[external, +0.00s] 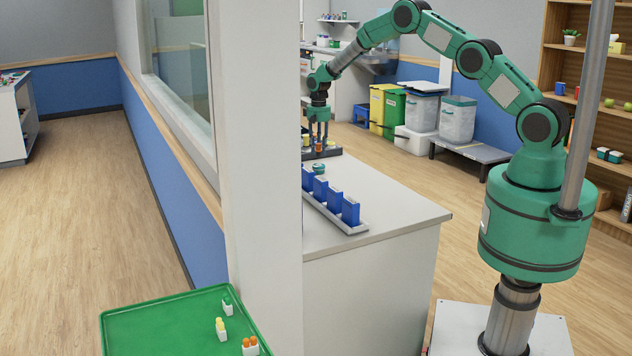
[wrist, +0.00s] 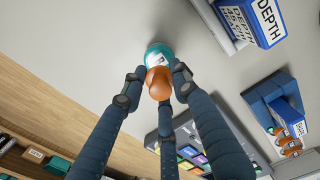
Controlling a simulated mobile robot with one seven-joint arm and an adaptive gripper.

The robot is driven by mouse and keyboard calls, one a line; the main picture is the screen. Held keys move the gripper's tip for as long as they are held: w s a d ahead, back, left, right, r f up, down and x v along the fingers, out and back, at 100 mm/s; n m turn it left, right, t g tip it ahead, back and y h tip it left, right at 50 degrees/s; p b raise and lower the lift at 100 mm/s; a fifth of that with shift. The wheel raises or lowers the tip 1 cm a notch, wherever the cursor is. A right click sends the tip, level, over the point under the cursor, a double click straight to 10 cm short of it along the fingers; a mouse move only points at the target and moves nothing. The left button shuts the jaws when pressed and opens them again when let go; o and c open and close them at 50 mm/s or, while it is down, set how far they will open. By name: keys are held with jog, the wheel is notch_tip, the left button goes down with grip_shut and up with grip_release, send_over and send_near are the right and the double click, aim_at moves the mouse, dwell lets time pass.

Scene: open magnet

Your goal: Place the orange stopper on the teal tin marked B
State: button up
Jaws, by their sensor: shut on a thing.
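The orange stopper (wrist: 158,85) is between the fingertips of my gripper (wrist: 155,88) in the wrist view, and the gripper is shut on it. A teal tin (wrist: 158,53) with a white label shows just beyond the stopper, partly hidden by it; I cannot read the letter. In the external view my gripper (external: 319,140) points down over the far part of the counter, with a small orange spot at its fingertips. A small teal tin (external: 319,169) stands nearer on the counter, apart from the gripper.
Blue upright holders (external: 350,211) stand in a grey tray along the counter's left side. One marked DEPTH (wrist: 262,20) shows in the wrist view. A dark tray (external: 325,153) lies by the gripper. The counter's right part (external: 390,205) is clear.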

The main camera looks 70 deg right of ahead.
aim_at(319, 149)
jog(key=shift+f+b, duration=0.3)
jog(key=shift+f, duration=1.45)
jog(key=shift+f, duration=0.15)
jog(key=o, duration=1)
notch_tip(319, 149, up, 12)
jog(key=shift+r+p, duration=0.15)
jog(key=shift+p, duration=0.6)
jog(key=shift+a+r, duration=0.1)
